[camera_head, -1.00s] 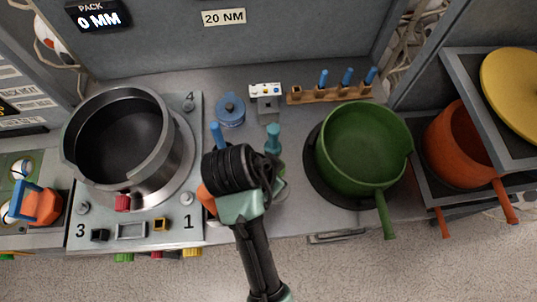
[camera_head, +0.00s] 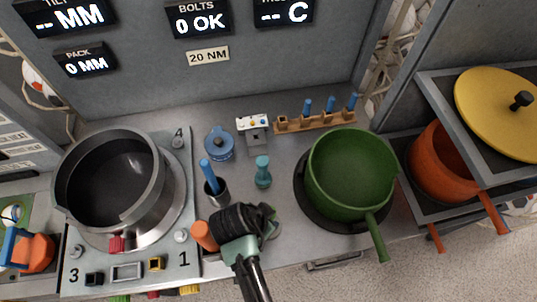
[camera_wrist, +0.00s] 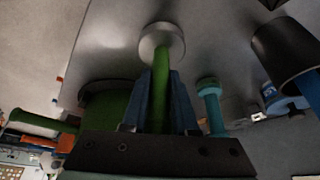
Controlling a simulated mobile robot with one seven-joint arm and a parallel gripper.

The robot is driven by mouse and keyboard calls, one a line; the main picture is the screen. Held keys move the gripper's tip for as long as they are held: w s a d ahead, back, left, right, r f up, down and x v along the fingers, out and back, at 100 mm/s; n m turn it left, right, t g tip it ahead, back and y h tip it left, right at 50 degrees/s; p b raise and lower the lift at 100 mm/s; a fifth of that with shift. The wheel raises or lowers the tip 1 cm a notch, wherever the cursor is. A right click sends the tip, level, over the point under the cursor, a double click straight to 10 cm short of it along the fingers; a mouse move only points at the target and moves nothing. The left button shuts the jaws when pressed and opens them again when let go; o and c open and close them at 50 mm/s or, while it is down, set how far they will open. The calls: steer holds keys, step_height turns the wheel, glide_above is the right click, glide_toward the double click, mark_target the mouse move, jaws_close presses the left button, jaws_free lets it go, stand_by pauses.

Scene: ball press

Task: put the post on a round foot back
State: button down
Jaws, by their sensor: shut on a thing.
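My gripper (camera_wrist: 161,80) is shut on a green post (camera_wrist: 160,92) that has a round grey foot (camera_wrist: 161,42) at its end. In the head view my gripper (camera_head: 243,222) is over the front of the bench, seen from above. It hides most of the post there, with part of a pale disc showing at its right side. I cannot tell whether the foot touches the bench top. A teal knobbed peg (camera_head: 263,173) stands behind my gripper, apart from it; it also shows in the wrist view (camera_wrist: 210,105).
A dark cup (camera_head: 216,192) with a blue-handled tool and an orange cylinder (camera_head: 204,236) are close to my gripper's left. A green pot (camera_head: 350,175) stands right, a large grey pot (camera_head: 110,185) left. A blue lidded pot (camera_head: 219,143) and wooden rack (camera_head: 315,121) are behind.

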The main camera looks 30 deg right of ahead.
steer(key=shift+f, duration=0.15)
steer(key=c, duration=0.7)
jaws_free()
